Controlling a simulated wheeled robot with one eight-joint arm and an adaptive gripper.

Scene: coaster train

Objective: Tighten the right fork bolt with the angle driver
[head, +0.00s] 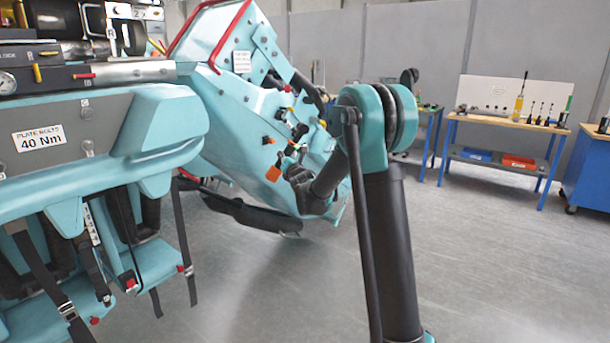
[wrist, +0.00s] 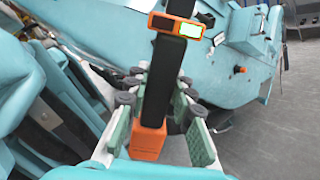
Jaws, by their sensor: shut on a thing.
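The angle driver (wrist: 164,75) has a black body, an orange base and an orange collar with a lit green-edged display. My gripper (wrist: 158,108) is shut on its body, with green-padded fingers on both sides. My gripper there is small and partly hidden by my own wrist. The driver's tip is out of the wrist view's top edge. I cannot pick out the right fork bolt for sure, nor tell whether the driver touches it.
A grey plate with a "PLATE BOLTS 40 Nm" label (head: 40,138) is at left, above teal seats with hanging black straps (head: 182,240). A wooden workbench (head: 505,125) with tools and a blue cabinet (head: 590,165) stand at the back right. The grey floor (head: 500,270) at right is clear.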

